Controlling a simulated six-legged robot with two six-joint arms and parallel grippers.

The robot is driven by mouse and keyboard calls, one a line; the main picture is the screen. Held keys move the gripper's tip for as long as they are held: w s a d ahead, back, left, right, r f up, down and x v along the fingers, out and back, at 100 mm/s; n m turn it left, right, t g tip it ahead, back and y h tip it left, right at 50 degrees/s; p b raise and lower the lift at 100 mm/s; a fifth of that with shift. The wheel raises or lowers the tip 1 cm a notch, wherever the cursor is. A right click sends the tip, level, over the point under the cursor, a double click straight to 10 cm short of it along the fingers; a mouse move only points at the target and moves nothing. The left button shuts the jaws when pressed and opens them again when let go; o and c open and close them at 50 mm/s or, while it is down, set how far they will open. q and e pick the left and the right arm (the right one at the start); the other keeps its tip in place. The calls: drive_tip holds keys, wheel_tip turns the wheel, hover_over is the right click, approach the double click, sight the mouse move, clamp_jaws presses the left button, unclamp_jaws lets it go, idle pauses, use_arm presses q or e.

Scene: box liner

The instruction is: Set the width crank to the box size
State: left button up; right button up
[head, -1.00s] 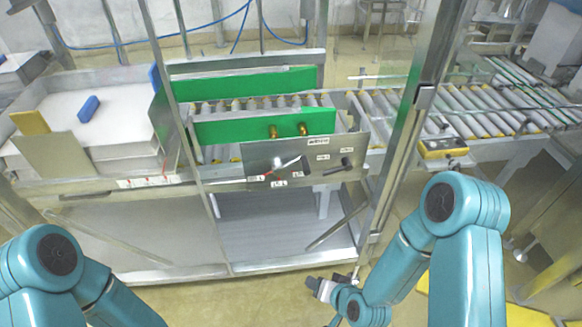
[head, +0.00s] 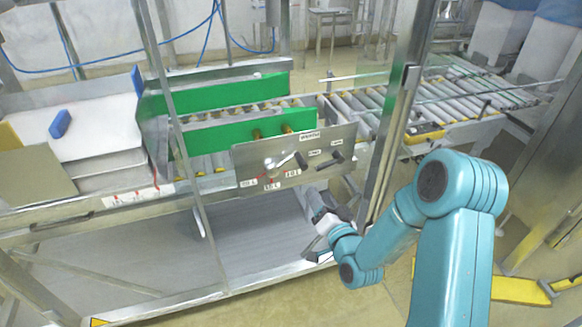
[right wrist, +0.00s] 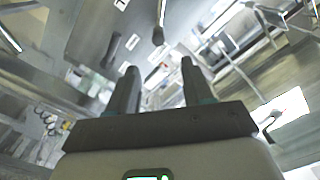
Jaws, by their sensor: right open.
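A metal crank panel (head: 296,160) hangs at the front of the green-railed conveyor. A crank with a dark handle (head: 301,160) sits by a scale with red marks and small labels. A second dark crank handle (head: 336,158) sits to its right. I cannot read which one is marked width. My right gripper (head: 331,206) is below and right of the panel, apart from both cranks. In the right wrist view its two dark fingers (right wrist: 158,68) are apart and empty. A dark-tipped crank handle (right wrist: 158,36) shows just beyond them. My left gripper is out of view.
Two green guide rails (head: 244,133) lie over the rollers. A steel frame post (head: 392,150) stands right of the panel, close to my right arm. A roller conveyor (head: 455,100) runs off to the right. A blue block (head: 60,124) lies on a white surface at left.

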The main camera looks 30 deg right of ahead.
sight(301, 161)
drive_tip(key=p+x, duration=0.2)
drive_tip(key=x, duration=1.4)
drive_tip(key=shift+d, duration=0.1)
clamp_jaws()
